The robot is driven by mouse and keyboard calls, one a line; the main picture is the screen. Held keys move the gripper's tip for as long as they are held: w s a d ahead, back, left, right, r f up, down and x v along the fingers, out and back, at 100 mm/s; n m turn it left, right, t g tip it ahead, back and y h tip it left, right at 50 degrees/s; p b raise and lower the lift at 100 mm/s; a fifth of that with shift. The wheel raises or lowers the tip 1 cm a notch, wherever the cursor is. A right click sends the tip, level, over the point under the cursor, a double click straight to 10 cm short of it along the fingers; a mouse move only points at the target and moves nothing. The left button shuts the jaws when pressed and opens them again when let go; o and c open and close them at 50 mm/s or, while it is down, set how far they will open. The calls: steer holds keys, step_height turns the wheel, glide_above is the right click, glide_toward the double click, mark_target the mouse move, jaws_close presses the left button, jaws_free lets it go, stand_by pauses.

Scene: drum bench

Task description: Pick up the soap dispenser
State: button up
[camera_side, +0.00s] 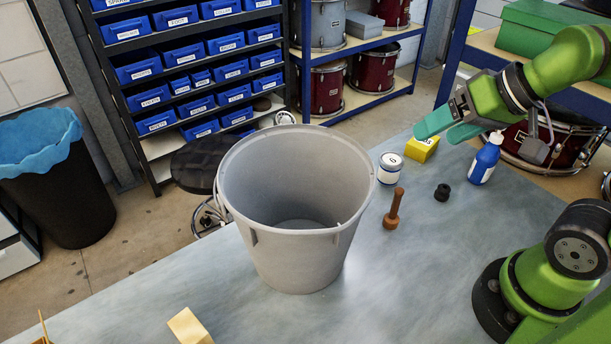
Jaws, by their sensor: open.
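The soap dispenser (484,161) is a blue bottle with a white pump top and a pale label low on its side. It stands upright on the grey bench at the right. My gripper (440,128) has teal fingers and is above the bench, to the left of the dispenser's top and higher in the picture. The fingers are open and point left, with nothing seen between them. The gripper looks apart from the dispenser, though the exact distance in depth cannot be told.
A yellow box (422,149), a white tin (390,168), a wooden mallet-like tool (393,210) and a small black knob (442,192) stand left of the dispenser. A large grey bin (300,250) fills the bench's middle. A drum (545,140) lies behind the dispenser. Bare bench (440,260) lies in front.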

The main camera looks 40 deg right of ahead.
steer(key=w+d+m+g+h, duration=0.1)
steer(key=d+m+h, duration=0.25)
steer(key=d, duration=0.85)
steer(key=g+h, duration=0.1)
steer(key=g, duration=0.2)
glide_toward(499, 135)
steer(key=x, duration=1.1)
steer(key=shift+f, duration=0.25)
jaws_close()
